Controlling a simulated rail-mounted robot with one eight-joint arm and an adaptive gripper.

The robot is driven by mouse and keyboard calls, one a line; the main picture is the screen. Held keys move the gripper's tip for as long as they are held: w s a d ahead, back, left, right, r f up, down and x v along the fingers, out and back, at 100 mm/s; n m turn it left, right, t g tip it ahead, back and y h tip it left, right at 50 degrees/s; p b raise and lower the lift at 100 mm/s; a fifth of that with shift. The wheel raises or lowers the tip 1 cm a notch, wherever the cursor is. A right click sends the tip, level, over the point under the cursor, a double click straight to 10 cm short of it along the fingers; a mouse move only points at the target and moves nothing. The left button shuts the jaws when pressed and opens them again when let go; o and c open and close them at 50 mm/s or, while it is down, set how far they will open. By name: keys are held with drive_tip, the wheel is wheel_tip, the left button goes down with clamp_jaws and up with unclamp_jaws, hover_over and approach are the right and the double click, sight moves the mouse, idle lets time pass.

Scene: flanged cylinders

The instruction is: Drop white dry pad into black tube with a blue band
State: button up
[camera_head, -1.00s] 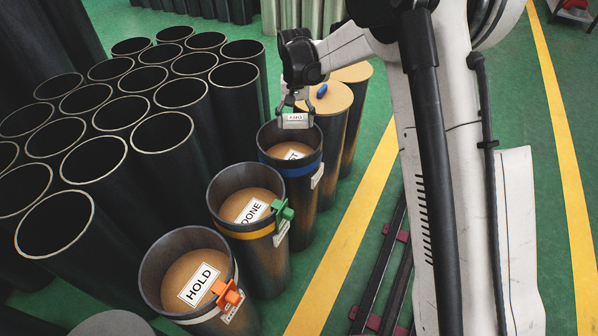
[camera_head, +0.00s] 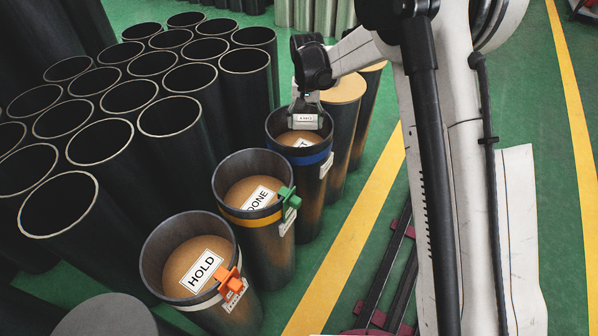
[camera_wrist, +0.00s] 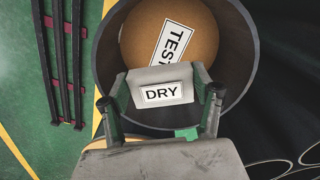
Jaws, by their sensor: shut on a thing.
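My gripper (camera_head: 306,118) is shut on a pale grey-white pad (camera_head: 307,123) and holds it over the mouth of the black tube with a blue band (camera_head: 302,158). In the wrist view, the pad (camera_wrist: 146,77) has a label reading DRY and sits between the two fingers (camera_wrist: 158,92). The pad overlaps the near part of the tube's opening (camera_wrist: 243,62). A brown disc (camera_wrist: 137,42) with a TEST label lies inside the tube. I cannot tell whether the pad is below the rim.
A yellow-banded tube (camera_head: 240,220) marked DONE, with a green clip (camera_head: 288,196), stands nearer. The HOLD tube (camera_head: 152,268) has an orange clip (camera_head: 228,284). Tan-topped cylinders (camera_head: 345,88) stand behind. Empty black tubes (camera_head: 262,83) crowd the left.

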drive_tip(key=o, duration=1.1)
drive_tip(key=shift+o, duration=0.2)
drive_tip(key=shift+r, duration=0.15)
wheel_tip(320, 180, up, 12)
